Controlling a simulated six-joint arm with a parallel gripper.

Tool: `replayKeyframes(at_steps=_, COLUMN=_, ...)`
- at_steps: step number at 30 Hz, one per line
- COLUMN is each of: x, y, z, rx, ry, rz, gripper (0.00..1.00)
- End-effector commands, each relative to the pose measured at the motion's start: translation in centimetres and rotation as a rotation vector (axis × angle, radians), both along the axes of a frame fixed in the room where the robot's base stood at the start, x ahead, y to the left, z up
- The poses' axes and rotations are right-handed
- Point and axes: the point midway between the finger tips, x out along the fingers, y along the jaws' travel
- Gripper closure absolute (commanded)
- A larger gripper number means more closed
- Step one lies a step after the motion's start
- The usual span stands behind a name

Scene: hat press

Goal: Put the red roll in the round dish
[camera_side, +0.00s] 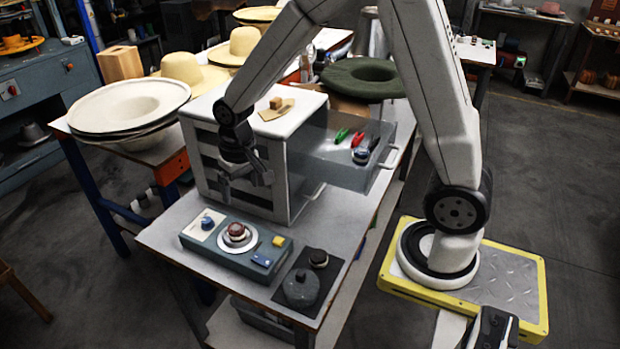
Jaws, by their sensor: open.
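My gripper (247,182) is open and empty, pointing down in front of the white cabinet, above and behind the grey-blue control box. In the open drawer (335,172), a small red item (358,139) lies beside a green one; it may be the red roll, but it is too small to be sure. A small round, pale dish-like thing (361,155) sits near it, partly covered by a dark item. On the control box, a reddish-brown round piece (237,229) sits on a pale round base (238,240). I cannot tell which round thing is the dish.
The white cabinet (300,160) has its drawer pulled out to the right. The control box (215,255) and a black mat (327,268) with a dark lidded pot (301,288) occupy the bench front. Stacked hats (130,105) stand left; a green hat (362,78) lies behind.

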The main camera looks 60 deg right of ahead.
Motion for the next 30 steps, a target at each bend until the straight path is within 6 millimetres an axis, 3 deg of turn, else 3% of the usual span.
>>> replayKeyframes(at_steps=9, x=-7.4, y=0.3, z=0.7, rx=-0.022, ry=-0.109, rz=0.182, gripper=0.06)
replayKeyframes(at_steps=15, x=-10.5, y=0.3, z=0.5, rx=-0.037, ry=-0.153, rz=0.258, gripper=0.06)
replayKeyframes(at_steps=30, x=-11.3, y=0.3, z=0.4, rx=-0.041, ry=-0.164, rz=0.279, gripper=0.06)
